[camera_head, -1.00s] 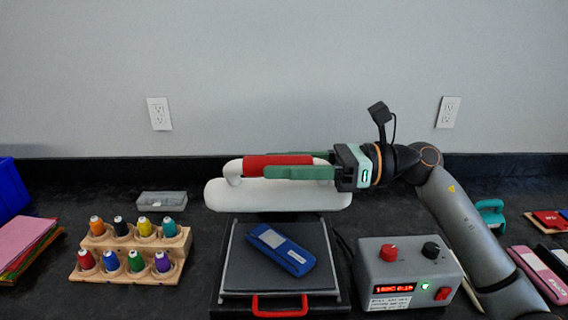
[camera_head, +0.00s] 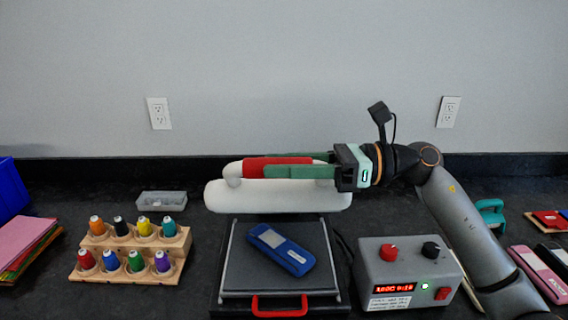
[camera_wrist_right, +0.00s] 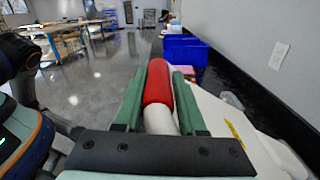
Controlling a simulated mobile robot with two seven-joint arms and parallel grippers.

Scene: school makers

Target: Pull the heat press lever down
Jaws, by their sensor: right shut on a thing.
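The heat press stands mid-counter, with a white upper body (camera_head: 278,198) above a dark lower plate (camera_head: 240,272). Its lever is a white bar with a red grip (camera_head: 277,163), lying level across the top of the upper body. My right gripper (camera_head: 266,168) comes in from the right and is shut on the red grip, one green finger in front and the other mostly hidden behind. In the right wrist view the red grip (camera_wrist_right: 157,84) lies between both green fingers. A blue handheld device (camera_head: 281,249) lies on the lower plate. My left gripper is not in view.
A grey control box (camera_head: 375,255) with knobs stands right of the press, beneath my right arm. A wooden rack (camera_head: 125,273) of thread spools and a small grey tray (camera_head: 161,203) are at left. A red handle (camera_head: 279,313) sticks out in front. The wall is close behind.

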